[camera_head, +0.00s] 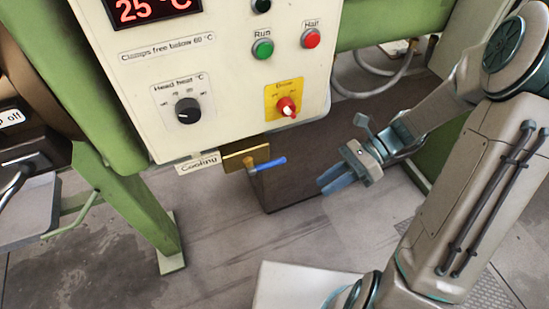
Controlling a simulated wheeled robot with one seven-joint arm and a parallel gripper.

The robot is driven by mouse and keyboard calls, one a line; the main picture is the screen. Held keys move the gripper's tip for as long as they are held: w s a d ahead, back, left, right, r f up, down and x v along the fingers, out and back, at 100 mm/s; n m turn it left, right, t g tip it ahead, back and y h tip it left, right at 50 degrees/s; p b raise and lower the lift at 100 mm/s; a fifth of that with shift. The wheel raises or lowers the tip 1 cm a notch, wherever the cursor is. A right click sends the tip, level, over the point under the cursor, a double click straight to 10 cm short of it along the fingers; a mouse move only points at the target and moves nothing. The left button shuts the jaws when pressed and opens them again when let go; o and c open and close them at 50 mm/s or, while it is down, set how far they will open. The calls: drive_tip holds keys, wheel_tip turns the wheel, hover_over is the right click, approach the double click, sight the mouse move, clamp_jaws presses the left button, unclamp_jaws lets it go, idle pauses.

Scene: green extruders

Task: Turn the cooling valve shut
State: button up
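The cooling valve has a blue lever handle (271,163) on a brass-coloured body (248,160). It sits below the control panel beside a white "Cooling" label (198,163). The lever points to the right and slightly up in the picture. My gripper (333,182) is to the right of the lever, apart from it, with its blue fingers pointing left towards the valve. The fingers lie close together in this view, and whether there is a gap between them is not clear. I see nothing held in them.
The white control panel (220,85) above carries a black head heat knob (187,110), a red drive switch (287,107), and green and red buttons. A green leg (150,215) stands at the left. A dark brown box-like surface (335,130) lies behind the valve and gripper.

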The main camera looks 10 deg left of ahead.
sight(273, 161)
drive_tip(key=w+f+m+t+y+b, duration=0.15)
drive_tip(key=w+f+m+y, duration=0.25)
drive_tip(key=w+m+y, duration=0.45)
drive_tip(key=s+a+r, duration=0.1)
drive_tip(key=a, duration=0.3)
drive_tip(key=s+a+r+m+p, duration=0.1)
drive_tip(key=s+a, duration=0.1)
drive_tip(key=a, duration=0.3)
drive_tip(key=s+a+r+m, duration=0.1)
drive_tip(key=s+a, duration=0.1)
drive_tip(key=a, duration=0.2)
drive_tip(key=shift+a+r+t+y+p, duration=0.1)
drive_tip(key=shift+a+t+y+p, duration=0.25)
drive_tip(key=shift+a+p, duration=0.05)
clamp_jaws()
